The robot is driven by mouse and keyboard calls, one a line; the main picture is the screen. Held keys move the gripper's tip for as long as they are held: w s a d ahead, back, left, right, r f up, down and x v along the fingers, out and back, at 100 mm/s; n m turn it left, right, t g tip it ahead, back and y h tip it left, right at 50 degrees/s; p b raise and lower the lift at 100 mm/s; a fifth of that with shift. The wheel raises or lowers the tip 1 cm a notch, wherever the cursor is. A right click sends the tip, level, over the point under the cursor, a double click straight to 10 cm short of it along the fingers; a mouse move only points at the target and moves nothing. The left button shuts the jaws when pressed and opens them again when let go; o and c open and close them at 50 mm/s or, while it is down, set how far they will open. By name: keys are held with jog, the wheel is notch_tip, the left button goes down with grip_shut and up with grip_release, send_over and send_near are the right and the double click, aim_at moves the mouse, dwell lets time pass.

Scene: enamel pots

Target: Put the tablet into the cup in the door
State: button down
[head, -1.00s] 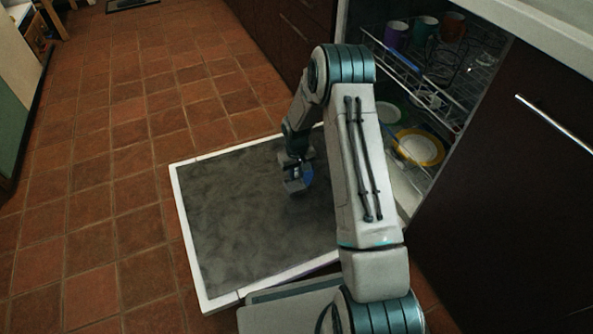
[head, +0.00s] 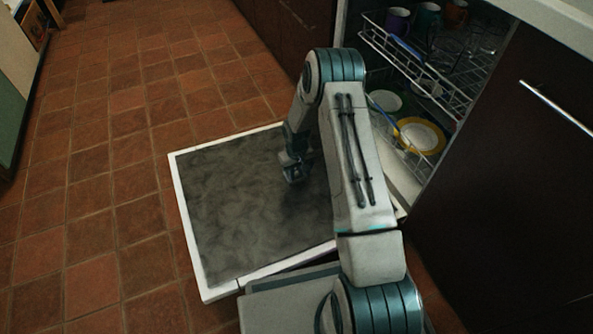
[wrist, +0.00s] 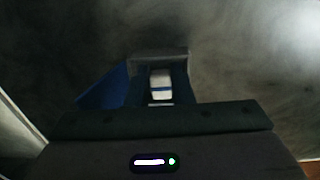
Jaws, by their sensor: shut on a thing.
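The dishwasher door (head: 235,215) lies folded down flat, its dark grey inner face up. My gripper (head: 293,172) points down close over that face, near its middle. In the wrist view my gripper (wrist: 160,92) is shut on the tablet (wrist: 160,80), a small white block with a blue band. A grey edge (wrist: 158,55), seemingly the rim of the cup, shows just beyond the tablet. A blue flap (wrist: 105,87), seemingly its lid, stands to the left. The fingers hide most of the cup, so I cannot tell how deep the tablet sits. In the head view my gripper hides the cup and tablet.
The open dishwasher holds racks (head: 420,75) with several mugs, a yellow-rimmed plate (head: 421,136) and a pale green plate (head: 385,101). Dark cabinets (head: 510,190) stand at the right. The tiled floor (head: 100,150) at the left is clear.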

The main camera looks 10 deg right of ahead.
jog(key=shift+f, duration=0.35)
dwell(0.5)
jog(key=c, duration=1.2)
grip_release()
jog(key=shift+r, duration=0.1)
